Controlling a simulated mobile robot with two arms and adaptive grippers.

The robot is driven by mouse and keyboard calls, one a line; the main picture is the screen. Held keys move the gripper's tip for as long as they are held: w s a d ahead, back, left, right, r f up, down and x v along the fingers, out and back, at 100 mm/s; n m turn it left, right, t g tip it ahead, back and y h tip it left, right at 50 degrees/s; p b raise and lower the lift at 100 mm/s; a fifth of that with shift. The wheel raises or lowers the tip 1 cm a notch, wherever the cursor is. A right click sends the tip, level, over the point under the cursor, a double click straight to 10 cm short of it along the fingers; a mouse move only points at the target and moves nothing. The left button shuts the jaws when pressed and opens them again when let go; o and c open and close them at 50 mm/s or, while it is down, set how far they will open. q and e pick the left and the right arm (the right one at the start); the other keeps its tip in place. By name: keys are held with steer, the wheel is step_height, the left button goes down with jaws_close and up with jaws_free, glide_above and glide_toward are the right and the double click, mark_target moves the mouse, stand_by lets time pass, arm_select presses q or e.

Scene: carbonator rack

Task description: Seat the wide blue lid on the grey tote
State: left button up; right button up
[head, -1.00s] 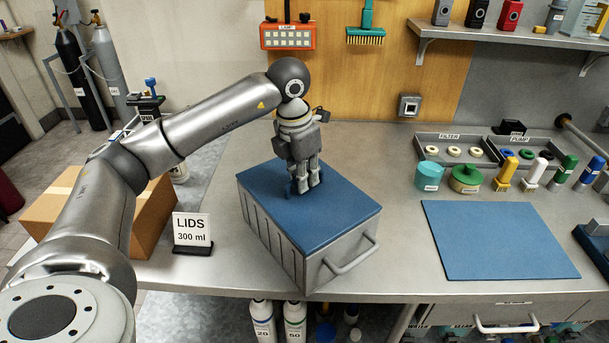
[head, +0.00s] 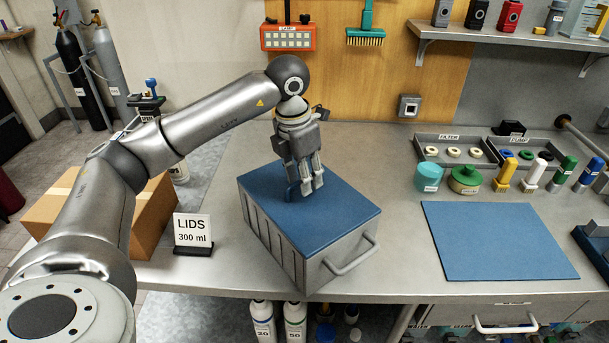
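The wide blue lid (head: 335,214) lies on top of the grey tote (head: 277,240) in the head view. Its edges run along the tote's rim, and no gap shows on the sides facing me. My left gripper (head: 306,190) points down over the back left part of the lid, at a small blue handle (head: 292,191) on it. The fingers partly hide the handle, so I cannot tell whether they are closed on it or just around it. My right gripper is not in view.
A "LIDS 300 ml" sign (head: 193,231) and a cardboard box (head: 153,218) stand left of the tote. A flat blue mat (head: 496,242) lies to the right, with bare bench between. Trays (head: 453,150) and several coloured parts stand behind the mat.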

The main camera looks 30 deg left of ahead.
arm_select(q)
steer(key=shift+s+a+r+p, duration=0.1)
steer(key=shift+s+r+p, duration=0.15)
steer(key=shift+r+p, duration=0.95)
steer(key=shift+s+r+p, duration=0.2)
steer(key=shift+r+p, duration=0.4)
steer(key=shift+r, duration=1.15)
